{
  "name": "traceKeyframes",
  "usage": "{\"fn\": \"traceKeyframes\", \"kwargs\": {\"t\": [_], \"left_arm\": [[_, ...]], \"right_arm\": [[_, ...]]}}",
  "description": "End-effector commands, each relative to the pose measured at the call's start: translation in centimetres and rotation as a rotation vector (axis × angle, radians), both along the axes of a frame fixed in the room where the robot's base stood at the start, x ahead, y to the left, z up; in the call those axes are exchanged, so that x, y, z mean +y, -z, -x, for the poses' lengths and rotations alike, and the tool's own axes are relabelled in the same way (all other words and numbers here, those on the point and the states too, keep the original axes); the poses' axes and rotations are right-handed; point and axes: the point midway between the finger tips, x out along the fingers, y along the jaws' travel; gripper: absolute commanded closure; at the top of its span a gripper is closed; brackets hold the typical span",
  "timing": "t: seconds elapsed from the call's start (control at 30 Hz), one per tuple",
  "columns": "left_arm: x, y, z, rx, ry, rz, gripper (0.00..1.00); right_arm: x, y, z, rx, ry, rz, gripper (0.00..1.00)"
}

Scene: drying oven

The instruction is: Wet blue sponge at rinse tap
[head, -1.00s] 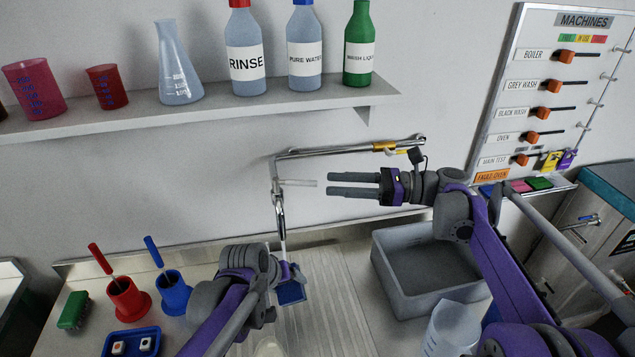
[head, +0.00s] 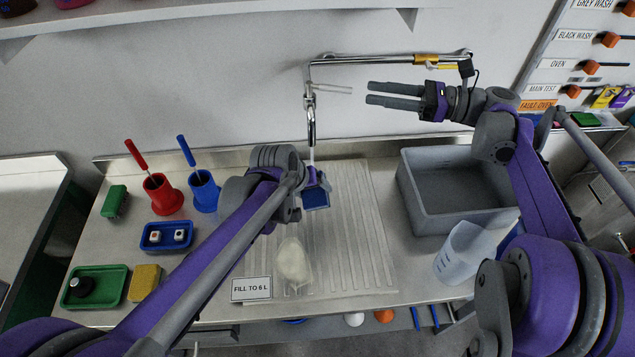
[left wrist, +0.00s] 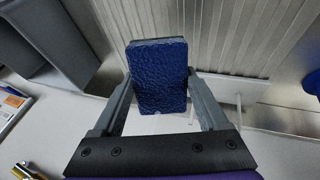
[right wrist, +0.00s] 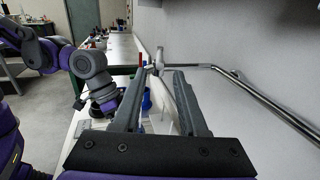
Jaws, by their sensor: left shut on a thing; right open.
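The blue sponge (head: 316,196) is held by my left gripper (head: 311,178) below the rinse tap (head: 311,115). The left wrist view shows the sponge (left wrist: 158,80) between the two fingers. A thin pale line runs from the tap's spout down toward the sponge; I cannot tell surely whether it is water. The tap's slim lever (head: 336,89) points right. My right gripper (head: 367,92) is open, its fingertips just right of the lever's end, with a small gap in the head view.
A ribbed drainer (head: 355,230) lies under the sponge. A grey basin (head: 420,205) and a clear jug (head: 458,252) stand to the right. Red (head: 163,195) and blue (head: 204,192) holders stand left. A pale flask-like vessel (head: 293,262) stands in front, near the "FILL TO 6 L" sign (head: 251,289).

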Motion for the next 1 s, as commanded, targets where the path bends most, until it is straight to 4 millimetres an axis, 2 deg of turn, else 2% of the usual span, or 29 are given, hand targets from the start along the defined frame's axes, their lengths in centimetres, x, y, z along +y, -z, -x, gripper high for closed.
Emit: {"fn": "traceKeyframes", "kwargs": {"t": [0.03,0.13,0.2,0.27,0.4,0.6,0.8,1.0], "left_arm": [[0.0,0.0,0.0,0.000,0.000,0.000,0.69],[0.0,0.0,0.0,0.000,0.000,0.000,0.69],[0.0,0.0,0.0,0.000,0.000,0.000,0.69],[0.0,0.0,0.0,0.000,0.000,0.000,0.69],[0.0,0.0,0.0,0.000,0.000,0.000,0.69],[0.0,0.0,0.0,0.000,0.000,0.000,0.69],[0.0,0.0,0.0,0.000,0.000,0.000,0.69],[0.0,0.0,0.0,0.000,0.000,0.000,0.69]], "right_arm": [[0.1,0.1,0.0,0.002,-0.001,0.004,0.69],[0.9,0.9,0.2,0.020,-0.009,0.040,0.87],[2.1,2.2,0.5,0.046,-0.020,0.097,1.00],[3.3,3.8,1.0,0.076,-0.034,0.172,1.00],[6.4,8.7,2.9,0.146,-0.079,0.411,1.00],[8.6,15.2,6.8,0.186,-0.164,0.793,1.00],[8.5,19.3,10.8,0.146,-0.264,1.179,1.00],[6.9,20.7,13.4,0.022,-0.346,1.560,1.00]]}}
